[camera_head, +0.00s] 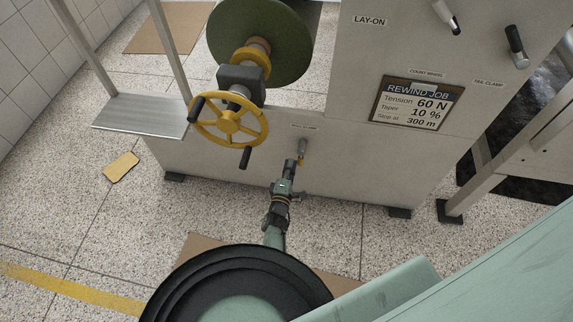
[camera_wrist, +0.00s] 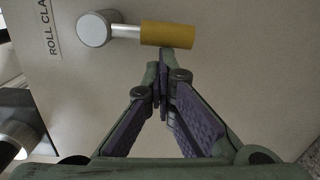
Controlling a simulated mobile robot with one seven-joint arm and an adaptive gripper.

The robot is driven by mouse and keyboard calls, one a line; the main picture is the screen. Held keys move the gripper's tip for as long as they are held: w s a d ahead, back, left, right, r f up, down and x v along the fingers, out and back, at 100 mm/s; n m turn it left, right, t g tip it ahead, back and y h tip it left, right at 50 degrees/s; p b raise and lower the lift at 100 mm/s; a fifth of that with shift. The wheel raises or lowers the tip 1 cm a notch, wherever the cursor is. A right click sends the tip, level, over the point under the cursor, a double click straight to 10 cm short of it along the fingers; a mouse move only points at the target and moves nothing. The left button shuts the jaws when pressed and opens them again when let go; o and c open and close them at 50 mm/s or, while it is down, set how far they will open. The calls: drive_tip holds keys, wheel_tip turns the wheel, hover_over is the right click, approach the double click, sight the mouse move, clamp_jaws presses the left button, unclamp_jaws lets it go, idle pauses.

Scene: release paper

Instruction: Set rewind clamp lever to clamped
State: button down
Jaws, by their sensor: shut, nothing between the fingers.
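The roll clamp lever (camera_head: 302,149) hangs down from its hub on the machine's front panel, under a small label. In the wrist view its hub is silver, its arm is silver and its grip (camera_wrist: 168,35) is yellow; the lever lies level across the top there, with a label reading "ROLL CLA", partly cut off, beside the hub. My gripper (camera_wrist: 163,72) is shut and empty. Its fingertips are right beside the yellow grip; I cannot tell whether they touch it. In the head view my gripper (camera_head: 294,166) is just below the lever and partly hides its lower end.
A yellow handwheel (camera_head: 229,119) with black handles stands left of the lever, below a green roll (camera_head: 262,35). Two more levers, one under the lay-on label (camera_head: 370,21) side, sit upper right near a rewind job card (camera_head: 416,103). The panel around the lever is bare.

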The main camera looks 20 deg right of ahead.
sight(300, 164)
drive_tip(key=d+n, duration=0.1)
drive_tip(key=s+n, duration=0.1)
drive_tip(key=n, duration=0.1)
drive_tip(key=d+f+n, duration=0.1)
drive_tip(key=n, duration=0.1)
drive_tip(key=shift+s+d+b, duration=0.35)
drive_tip(key=shift+b, duration=0.05)
drive_tip(key=shift+s+d+r+n, duration=0.1)
drive_tip(key=shift+s+d+n, duration=0.2)
drive_tip(key=shift+s+d, duration=0.3)
drive_tip(key=shift+d, duration=0.2)
drive_tip(key=shift+w, duration=0.1)
